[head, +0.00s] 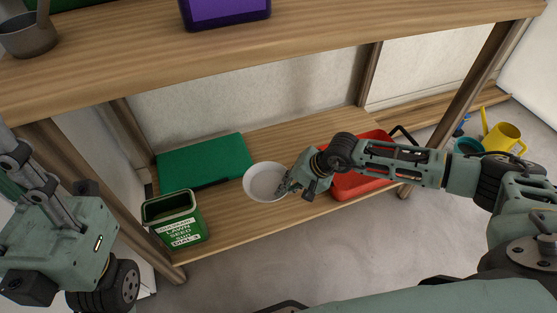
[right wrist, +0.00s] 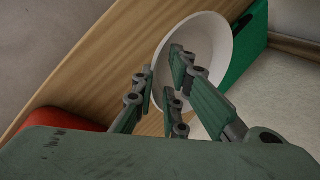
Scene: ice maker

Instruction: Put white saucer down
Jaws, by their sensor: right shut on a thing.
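The white saucer (head: 262,183) is a shallow round dish. It is over the lower wooden shelf (head: 228,226), between the green flat box and the red tray. My right gripper (head: 285,187) is shut on its right rim. In the right wrist view the saucer (right wrist: 222,38) looks tilted, with its rim between the fingers of my right gripper (right wrist: 165,75). I cannot tell whether its underside touches the shelf. My left arm shows at the left edge of the head view, but its gripper is not seen.
A green flat box (head: 203,160) lies behind the saucer. A green lawn seed tin (head: 180,232) stands to its left, and a red tray (head: 352,186) lies to its right beneath my arm. A yellow watering can (head: 503,137) is at the far right.

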